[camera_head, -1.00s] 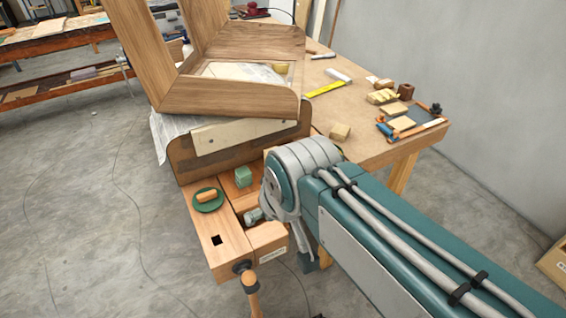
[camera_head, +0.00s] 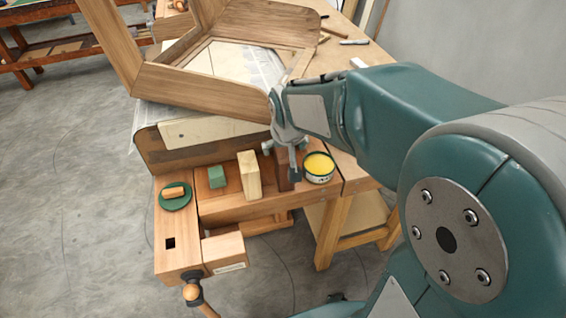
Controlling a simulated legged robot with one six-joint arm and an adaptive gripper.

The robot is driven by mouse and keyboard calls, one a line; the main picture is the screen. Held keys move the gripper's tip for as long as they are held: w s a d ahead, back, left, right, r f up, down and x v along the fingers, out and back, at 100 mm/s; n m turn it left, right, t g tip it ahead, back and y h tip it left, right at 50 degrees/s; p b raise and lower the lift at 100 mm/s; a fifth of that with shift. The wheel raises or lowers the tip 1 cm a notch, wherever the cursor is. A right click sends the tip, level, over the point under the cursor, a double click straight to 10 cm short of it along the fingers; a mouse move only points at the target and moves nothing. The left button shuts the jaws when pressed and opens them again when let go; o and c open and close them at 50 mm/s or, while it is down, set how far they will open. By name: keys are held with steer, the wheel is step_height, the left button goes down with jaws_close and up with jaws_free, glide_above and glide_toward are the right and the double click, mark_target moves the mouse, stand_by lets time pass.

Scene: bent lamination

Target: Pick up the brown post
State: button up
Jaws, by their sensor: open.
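A dark brown post (camera_head: 283,181) stands on the workbench near its front edge, between a pale wooden block and a yellow-topped tin. Its upper part is partly hidden by my gripper (camera_head: 281,161). My gripper points down over the post, with one dark fingertip in front of its right side and another finger part to its upper left. The gripper is open. I cannot tell whether the fingers touch the post.
The pale block (camera_head: 250,174), a green block (camera_head: 217,177) and a green dish (camera_head: 175,196) with a small wooden piece stand left of the post. The yellow-topped tin (camera_head: 319,168) is close on the right. A large bent wooden frame (camera_head: 205,92) rises behind.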

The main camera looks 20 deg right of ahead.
mark_target(285, 155)
steer(key=shift+w+a+f, duration=0.1)
steer(key=shift+f, duration=0.25)
steer(key=x, duration=0.2)
steer(key=d+x, duration=0.1)
steer(key=x, duration=0.2)
steer(key=shift+a, duration=0.25)
steer(key=c, duration=0.3)
steer(key=shift+a, duration=0.1)
steer(key=c, duration=1)
jaws_close()
